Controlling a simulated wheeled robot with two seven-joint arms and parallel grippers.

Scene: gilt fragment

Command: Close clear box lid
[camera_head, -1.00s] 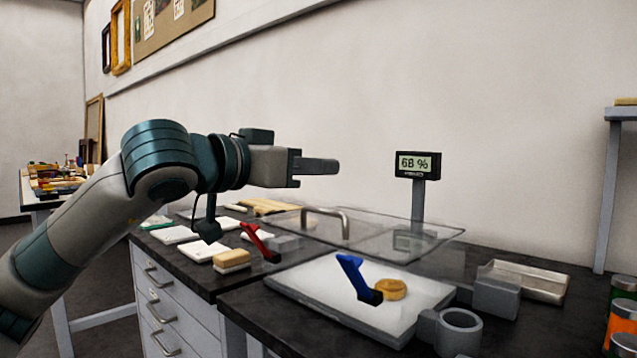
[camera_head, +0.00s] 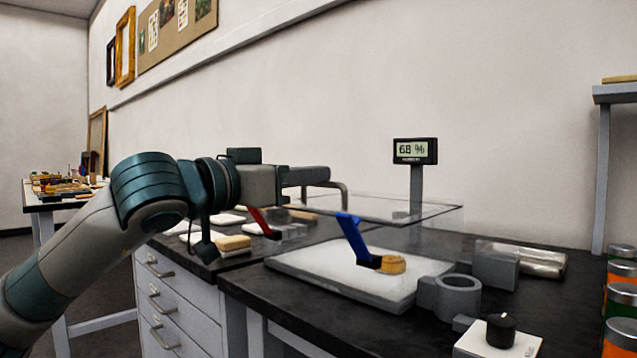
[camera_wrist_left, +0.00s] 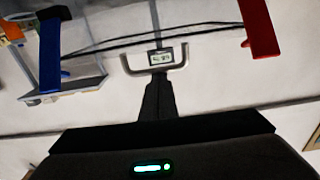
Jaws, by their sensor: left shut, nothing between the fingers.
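The clear box (camera_head: 436,245) stands around a white base board on the dark bench. Its transparent lid (camera_head: 405,208) lies across the top, seen nearly edge-on; I cannot tell whether it is fully seated. A grey metal handle (camera_head: 345,192) rises at the lid's left part. It also shows as a loop in the left wrist view (camera_wrist_left: 155,70). My left gripper (camera_head: 326,175) is shut and empty, its tips at the handle's upper left; contact is unclear. Its dark fingers (camera_wrist_left: 157,98) point at the handle. My right gripper is not visible.
A gold fragment (camera_head: 394,264) lies on the white board (camera_head: 330,270). A humidity display (camera_head: 415,151) stands behind. A grey ring holder (camera_head: 457,297) is in front.

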